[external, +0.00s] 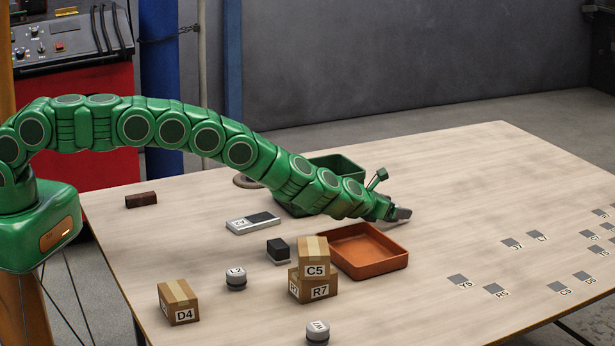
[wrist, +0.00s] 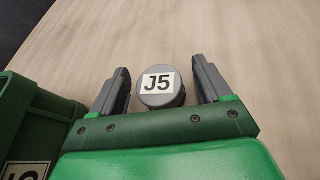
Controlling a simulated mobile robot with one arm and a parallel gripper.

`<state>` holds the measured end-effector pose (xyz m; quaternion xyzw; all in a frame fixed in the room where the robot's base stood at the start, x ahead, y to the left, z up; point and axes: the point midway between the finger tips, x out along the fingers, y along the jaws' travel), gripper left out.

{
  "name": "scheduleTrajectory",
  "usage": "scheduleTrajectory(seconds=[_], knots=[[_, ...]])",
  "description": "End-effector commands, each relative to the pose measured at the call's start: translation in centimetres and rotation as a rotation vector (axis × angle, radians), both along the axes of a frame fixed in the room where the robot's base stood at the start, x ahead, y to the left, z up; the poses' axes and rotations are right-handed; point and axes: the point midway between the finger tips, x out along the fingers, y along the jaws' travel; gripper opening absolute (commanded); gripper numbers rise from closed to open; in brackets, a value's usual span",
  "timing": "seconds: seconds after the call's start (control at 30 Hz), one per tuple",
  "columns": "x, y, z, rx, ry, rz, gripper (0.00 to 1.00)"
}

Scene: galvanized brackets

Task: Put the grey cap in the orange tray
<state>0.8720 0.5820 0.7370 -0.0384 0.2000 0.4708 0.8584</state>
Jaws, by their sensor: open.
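A round grey cap (wrist: 160,98) with a white J5 label stands between my gripper's fingers in the wrist view, with small gaps on both sides. My gripper (wrist: 160,72) is open, low over the table. In the external view my gripper (external: 402,214) is beyond the orange tray, and I cannot make out the J5 cap there. The orange tray (external: 384,267) is on the table and looks empty. Two more grey caps with labelled tops stand nearer the front, one (external: 236,279) left of the boxes and one (external: 317,333) at the front edge of the picture.
A green bin (external: 338,163) stands behind my arm and also shows at left in the wrist view (wrist: 45,112). Cardboard boxes (external: 313,270) are stacked left of the tray; another box (external: 178,301) stands further left. Grey labelled squares (external: 495,290) mark the table's right side, otherwise clear.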

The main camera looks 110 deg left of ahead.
Motion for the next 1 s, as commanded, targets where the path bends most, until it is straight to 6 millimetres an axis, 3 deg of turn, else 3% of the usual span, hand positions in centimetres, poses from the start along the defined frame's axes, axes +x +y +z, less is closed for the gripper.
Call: scheduleTrajectory(seconds=[0.27, 1.0], knots=[[-0.5, -0.7, 0.8, 0.001, 0.001, 0.003, 0.78], [-3.2, -5.6, 2.9, -0.001, 0.0, -0.002, 0.78]])
